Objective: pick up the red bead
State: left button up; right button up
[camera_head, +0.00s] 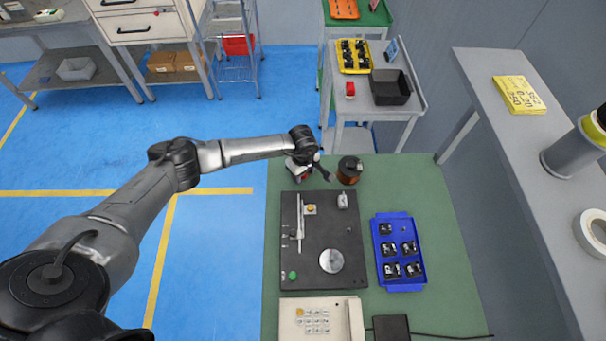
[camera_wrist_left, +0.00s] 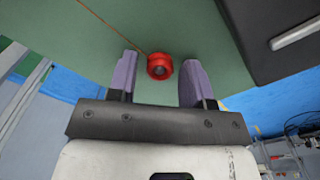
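The red bead (camera_wrist_left: 160,66) is a round red piece with a dark centre. In the left wrist view it shows between the two fingers of my left gripper (camera_wrist_left: 158,82), against the green table surface. The fingers are open, with a visible gap on each side of the bead. In the head view my left gripper (camera_head: 320,173) points down at the back of the green table, by the black plate's far edge. The gripper largely hides the bead there. My right gripper is not in view.
A copper wire spool (camera_head: 348,174) stands just right of the gripper. A thin orange wire (camera_wrist_left: 110,27) runs near the bead. The black plate (camera_head: 322,225) carries small parts. A blue tray (camera_head: 404,285) with several black pieces lies to the right. The keypad box (camera_head: 322,315) is in front.

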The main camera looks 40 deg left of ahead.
pick_arm(q)
grip_shut()
jog(key=shift+r, duration=0.45)
notch_tip(320, 180, up, 4)
jog(key=shift+d+f, duration=0.15)
jog(key=d+r, duration=0.6)
jog(key=d, duration=0.5)
jog(key=shift+w+d+r, duration=0.2)
jog(key=shift+w, duration=0.05)
